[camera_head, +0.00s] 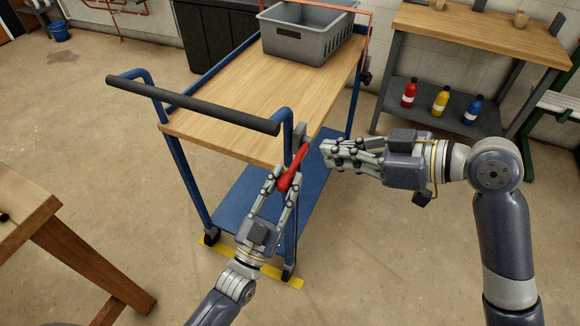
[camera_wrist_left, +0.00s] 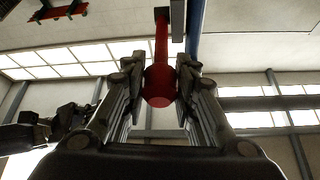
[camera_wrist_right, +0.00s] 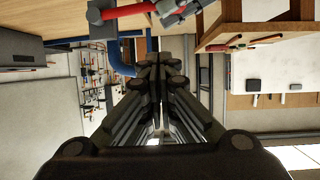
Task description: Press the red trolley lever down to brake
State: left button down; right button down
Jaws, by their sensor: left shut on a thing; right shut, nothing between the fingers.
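The red lever (camera_head: 293,168) sits at the near right corner of the trolley (camera_head: 250,110), beside its blue post, and slants down toward me. My left gripper (camera_head: 284,181) is shut on the lever's knobbed lower end. In the left wrist view the red knob (camera_wrist_left: 159,86) lies between the two fingers, with the red shaft running up from it. My right gripper (camera_head: 326,150) is shut and empty, just right of the lever. In the right wrist view its fingertips (camera_wrist_right: 160,66) are together, and the red lever (camera_wrist_right: 124,11) shows above them.
A grey crate (camera_head: 306,45) stands on the trolley's far end. The black push handle (camera_head: 190,104) crosses the near side. A yellow floor strip (camera_head: 285,279) lies under the near wheels. A workbench (camera_head: 482,38) with bottles stands at right. A wooden table (camera_head: 35,215) is at left.

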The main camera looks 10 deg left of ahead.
jog(key=s+r+n, duration=0.1)
jog(key=s+r, duration=0.1)
send_over(290, 183)
jog(key=shift+g, duration=0.3)
jog(key=f, duration=0.4)
jog(key=shift+s+a, duration=0.1)
jog(key=shift+a, duration=0.3)
jog(key=f, duration=0.3)
jog(key=shift+d+f, duration=0.15)
jog(key=shift+d, duration=0.15)
jog(key=shift+f, duration=0.4)
jog(key=shift+d, duration=0.1)
